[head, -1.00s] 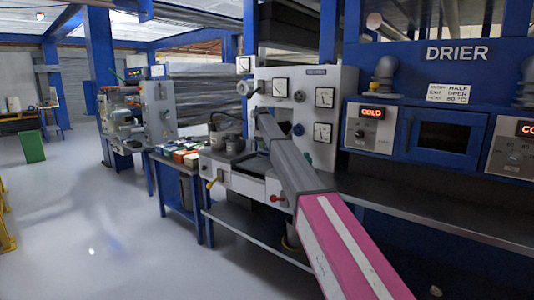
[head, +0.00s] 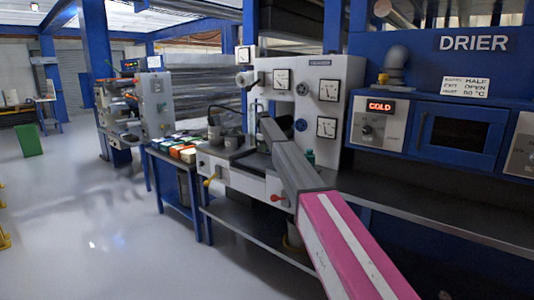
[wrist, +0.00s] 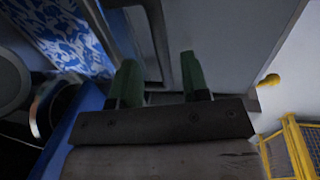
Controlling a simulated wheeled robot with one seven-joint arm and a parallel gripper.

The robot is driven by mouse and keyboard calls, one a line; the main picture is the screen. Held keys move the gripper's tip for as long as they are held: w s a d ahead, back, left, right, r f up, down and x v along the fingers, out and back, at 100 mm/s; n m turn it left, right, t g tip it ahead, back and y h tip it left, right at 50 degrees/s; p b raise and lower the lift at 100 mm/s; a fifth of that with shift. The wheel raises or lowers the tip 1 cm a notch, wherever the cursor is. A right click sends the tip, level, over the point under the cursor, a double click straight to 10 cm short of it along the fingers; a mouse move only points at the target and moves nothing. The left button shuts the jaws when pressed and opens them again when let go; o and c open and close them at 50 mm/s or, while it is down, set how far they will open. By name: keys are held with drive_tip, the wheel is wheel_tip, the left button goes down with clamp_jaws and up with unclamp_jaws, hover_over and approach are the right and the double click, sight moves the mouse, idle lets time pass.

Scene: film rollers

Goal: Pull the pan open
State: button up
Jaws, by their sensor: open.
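In the wrist view, my gripper (wrist: 158,82) is open, its two green fingers apart. A dark bar or handle-like frame (wrist: 160,50) runs between and just beyond the fingers, beside a plain grey panel (wrist: 230,40). I cannot tell whether the fingers touch it. In the head view, my pink and grey arm reaches to the grey machine (head: 240,180) with dials, and hides my gripper's fingers. The pan cannot be clearly made out in either view; the dark frame may be part of it.
A yellow knob (wrist: 270,79) sticks out beside the grey panel, and a yellow mesh guard (wrist: 296,145) stands low right. The blue drier (head: 455,130) stands right of the machine. A blue table (head: 172,160) with coloured containers stands left.

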drive_tip(key=f, duration=0.3)
drive_tip(key=shift+w+d+f, duration=0.15)
drive_tip(key=shift+w, duration=0.05)
clamp_jaws()
drive_tip(key=s+a, duration=0.3)
drive_tip(key=s, duration=0.1)
drive_tip(key=s+a, duration=0.3)
drive_tip(key=s, duration=0.1)
drive_tip(key=s+a, duration=0.4)
drive_tip(key=shift+s, duration=0.4)
unclamp_jaws()
